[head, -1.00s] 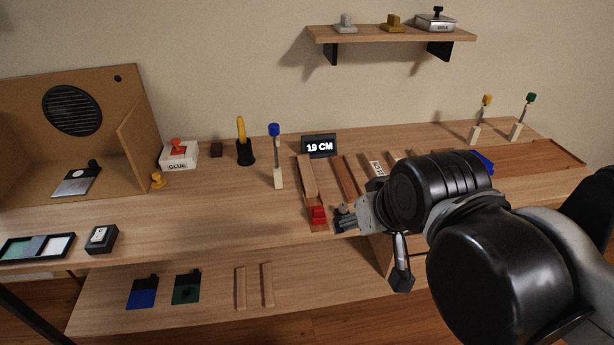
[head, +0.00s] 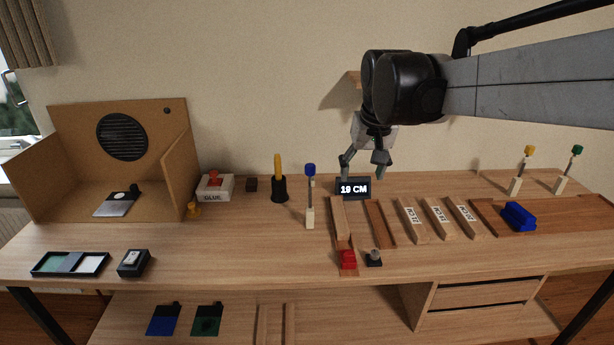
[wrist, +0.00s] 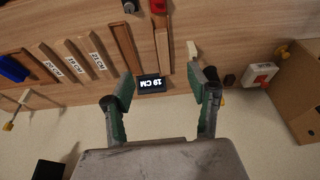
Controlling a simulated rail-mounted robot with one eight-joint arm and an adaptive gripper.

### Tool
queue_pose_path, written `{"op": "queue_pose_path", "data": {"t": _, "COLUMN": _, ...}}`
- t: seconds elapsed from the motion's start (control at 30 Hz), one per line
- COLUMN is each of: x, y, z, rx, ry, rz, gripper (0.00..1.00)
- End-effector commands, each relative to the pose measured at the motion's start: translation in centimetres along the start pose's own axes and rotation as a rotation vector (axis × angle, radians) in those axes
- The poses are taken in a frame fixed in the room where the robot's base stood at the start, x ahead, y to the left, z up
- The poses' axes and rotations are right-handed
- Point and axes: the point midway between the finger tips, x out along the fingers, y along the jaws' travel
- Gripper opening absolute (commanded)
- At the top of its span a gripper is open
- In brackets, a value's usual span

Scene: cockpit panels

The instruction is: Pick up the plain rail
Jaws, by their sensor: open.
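A plain, unlabelled light wooden rail (head: 338,214) lies in a brown holder with a red block (head: 348,258) at its near end. The rail also shows in the wrist view (wrist: 163,52). My gripper (head: 363,170) is open and empty, pointing down above the back of the bench by the black "19 CM" display (head: 352,188). In the wrist view my gripper (wrist: 168,88) has its fingers spread, with the display and the rail's far end between them in the picture. Two more unlabelled strips (head: 262,322) lie on the lower shelf.
An empty-looking brown holder (head: 380,224) and several labelled rails (head: 438,218) lie right of the plain rail. A blue-topped post (head: 310,196) stands close on its left. A dark knob piece (head: 373,258) sits near the red block.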

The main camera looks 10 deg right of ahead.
Motion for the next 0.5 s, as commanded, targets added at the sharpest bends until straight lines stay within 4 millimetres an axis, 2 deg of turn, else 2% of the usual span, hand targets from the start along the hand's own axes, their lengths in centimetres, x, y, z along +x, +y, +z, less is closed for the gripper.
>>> {"op": "queue_pose_path", "data": {"t": 0.03, "x": 0.7, "y": 0.0, "z": -1.5, "rx": 0.002, "ry": -0.016, "rz": 0.001, "gripper": 0.54}}
{"op": "queue_pose_path", "data": {"t": 0.2, "x": 3.3, "y": -0.1, "z": -5.4, "rx": 0.01, "ry": -0.074, "rz": 0.004, "gripper": 0.54}}
{"op": "queue_pose_path", "data": {"t": 0.5, "x": 9.3, "y": -0.1, "z": -11.4, "rx": 0.024, "ry": -0.174, "rz": 0.009, "gripper": 0.54}}
